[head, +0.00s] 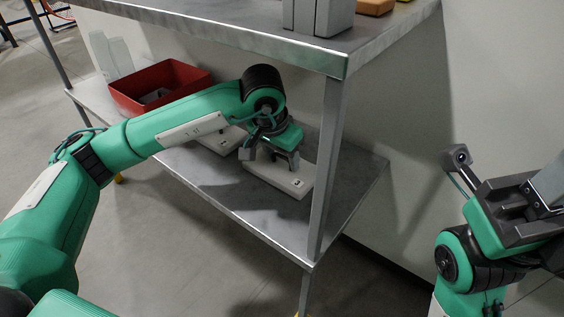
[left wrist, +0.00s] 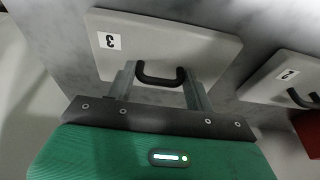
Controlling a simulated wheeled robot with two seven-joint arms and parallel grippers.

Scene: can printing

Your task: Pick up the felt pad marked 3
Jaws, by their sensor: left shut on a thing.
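The felt pad marked 3 (head: 272,181) is a pale grey-white slab with a dark handle, at the lower shelf's right part. It also fills the upper middle of the left wrist view (left wrist: 205,48), with its "3" label at the left corner. My left gripper (head: 272,155) is above the pad, pointing down, shut on the pad's dark handle (left wrist: 160,79). The handle sits between the two fingers in the left wrist view. Whether the pad touches the shelf is hard to tell. My right gripper (head: 480,180) is partly in view at the right, away from the shelf; its jaw state is unclear.
A pad marked 2 (left wrist: 285,78) lies beside pad 3. A red bin (head: 160,84) stands at the shelf's left. The metal lower shelf (head: 345,185) is bare at its right end. A shelf post (head: 330,150) and the upper shelf (head: 250,32) are close to my left arm.

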